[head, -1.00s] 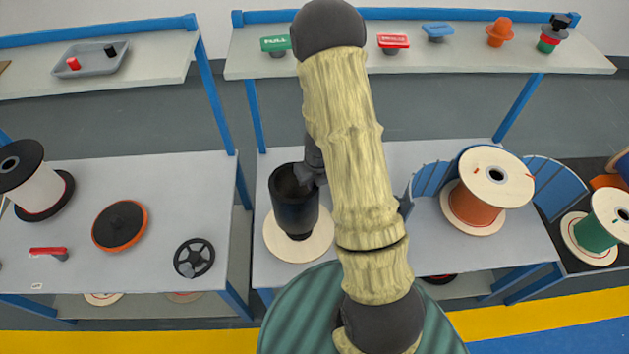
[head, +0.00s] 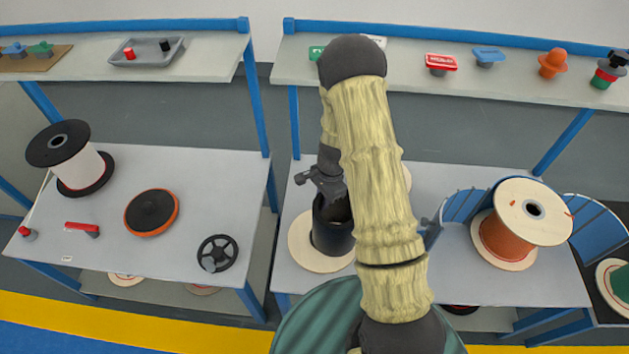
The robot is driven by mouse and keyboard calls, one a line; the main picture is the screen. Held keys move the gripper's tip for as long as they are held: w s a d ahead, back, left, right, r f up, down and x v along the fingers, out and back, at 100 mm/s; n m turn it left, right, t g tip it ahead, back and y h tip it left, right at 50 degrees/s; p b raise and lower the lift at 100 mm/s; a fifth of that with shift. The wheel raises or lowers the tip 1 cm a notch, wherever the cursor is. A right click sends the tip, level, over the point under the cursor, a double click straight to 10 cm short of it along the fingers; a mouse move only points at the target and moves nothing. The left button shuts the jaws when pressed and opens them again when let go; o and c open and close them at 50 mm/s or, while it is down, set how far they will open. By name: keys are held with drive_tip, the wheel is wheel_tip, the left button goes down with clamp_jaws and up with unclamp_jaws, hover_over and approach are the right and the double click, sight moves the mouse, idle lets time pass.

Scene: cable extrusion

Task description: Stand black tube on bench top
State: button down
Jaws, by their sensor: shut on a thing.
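The black tube (head: 332,236) is upright in the head view, left of my forearm. My gripper (head: 328,190) is shut on it at its upper rim; the arm hides part of the rim and the right finger. A round pale wooden disc (head: 300,243) lies on the grey bench top (head: 290,212). The tube's lower end shows over this disc; I cannot tell whether it touches it or hangs just above.
An orange cable reel (head: 508,240) with a blue curved guard (head: 462,207) stands on the bench's right. A side bench at left holds a white reel (head: 75,165), a handwheel (head: 217,255) and an orange-black disc (head: 151,212). A shelf (head: 405,75) runs behind.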

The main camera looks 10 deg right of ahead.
drive_tip(key=n, duration=0.4)
drive_tip(key=f+n, duration=0.1)
drive_tip(key=n, duration=0.1)
drive_tip(key=shift+a+n+g+h, duration=0.3)
drive_tip(key=shift+n+g, duration=0.1)
drive_tip(key=n, duration=0.4)
drive_tip(key=f+n+h, duration=0.1)
drive_tip(key=n, duration=0.1)
drive_tip(key=shift+d+n, duration=0.15)
drive_tip(key=shift+n, duration=0.25)
drive_tip(key=shift+s, duration=0.1)
